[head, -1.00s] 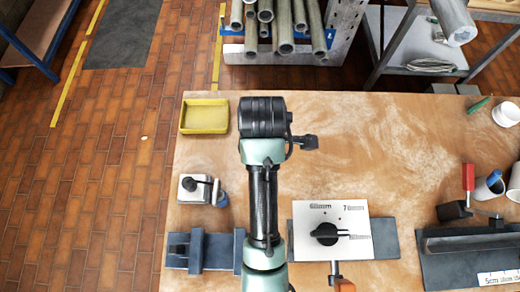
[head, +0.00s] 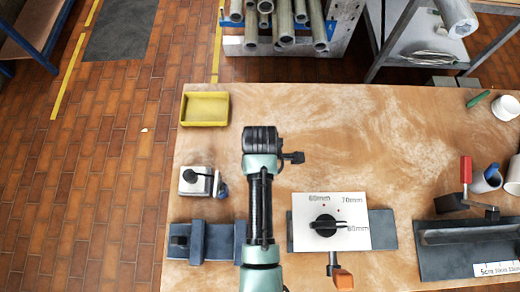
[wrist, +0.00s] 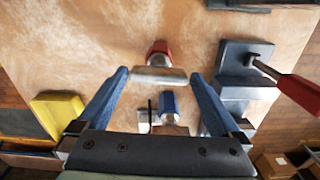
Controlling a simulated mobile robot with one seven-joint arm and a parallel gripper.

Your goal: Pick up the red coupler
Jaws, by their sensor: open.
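The red coupler (wrist: 160,48) shows in the wrist view as a red piece with a silvery metal band or cylinder at its near side.
A yellow tray (head: 205,109) and a small block with a blue cylinder (head: 196,181) stand on the left. A blue-grey clamp (head: 205,243) is at the near left. A dial plate (head: 331,222) stands right of my arm. The table's back middle (head: 370,125) is clear.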

